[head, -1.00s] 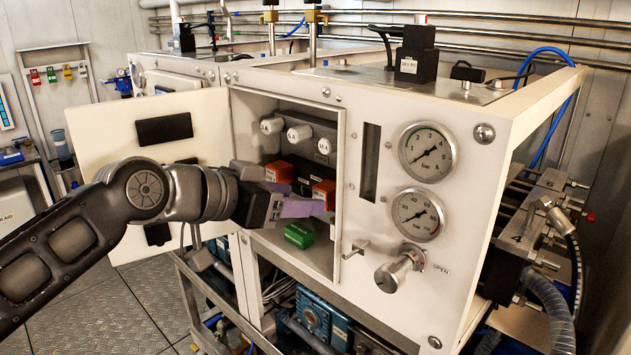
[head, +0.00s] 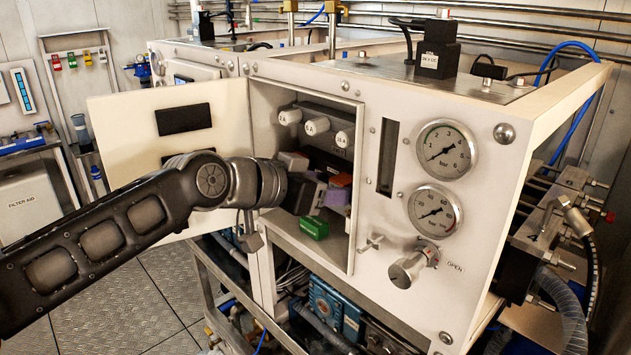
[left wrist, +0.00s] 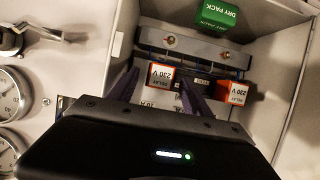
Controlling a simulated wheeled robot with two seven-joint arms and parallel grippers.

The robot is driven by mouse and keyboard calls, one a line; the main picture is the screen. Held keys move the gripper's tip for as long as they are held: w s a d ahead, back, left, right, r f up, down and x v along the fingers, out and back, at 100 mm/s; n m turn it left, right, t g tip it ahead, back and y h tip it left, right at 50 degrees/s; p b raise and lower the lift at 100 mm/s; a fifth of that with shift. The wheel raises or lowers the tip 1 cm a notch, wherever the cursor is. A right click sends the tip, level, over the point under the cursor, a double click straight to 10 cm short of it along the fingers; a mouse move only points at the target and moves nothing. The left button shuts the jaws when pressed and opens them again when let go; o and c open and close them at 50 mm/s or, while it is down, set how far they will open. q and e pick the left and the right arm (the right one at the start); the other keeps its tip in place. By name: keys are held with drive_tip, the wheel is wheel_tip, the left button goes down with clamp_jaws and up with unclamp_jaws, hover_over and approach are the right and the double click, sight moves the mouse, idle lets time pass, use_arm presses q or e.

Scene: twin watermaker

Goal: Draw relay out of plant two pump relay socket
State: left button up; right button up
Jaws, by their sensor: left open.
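Two orange relays with white "RELAY 230 V" labels sit side by side in the open cabinet: one at the right (head: 341,180), partly hidden by my gripper, and one at the left (head: 292,160). In the left wrist view, the first relay (left wrist: 161,76) shows between my purple fingertips, and the other relay (left wrist: 234,92) stands outside them. My left gripper (left wrist: 159,82) is open, one finger on each side of the relay; contact cannot be told. In the head view the left gripper (head: 335,196) reaches into the cabinet. The sockets are mostly hidden. My right gripper is not in view.
A green dry pack (head: 314,228) lies on the cabinet floor below my gripper. Three white knobs (head: 317,126) are above the relays. The open door (head: 115,150) is at the left. Gauges (head: 445,150) and a valve handle (head: 407,270) are on the right panel.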

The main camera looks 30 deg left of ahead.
use_arm(q)
drive_tip(key=shift+x, duration=0.95)
clamp_jaws()
idle(0.5)
drive_tip(key=shift+s+a, duration=0.1)
drive_tip(key=shift+s+a+b, duration=0.25)
drive_tip(key=shift+s+a, duration=0.05)
drive_tip(key=shift+s, duration=0.55)
drive_tip(key=shift+s+a+b, duration=0.25)
drive_tip(key=shift+s, duration=0.65)
drive_tip(key=shift+s+a+b, duration=0.25)
drive_tip(key=shift+s+a, duration=0.05)
drive_tip(key=shift+s, duration=0.55)
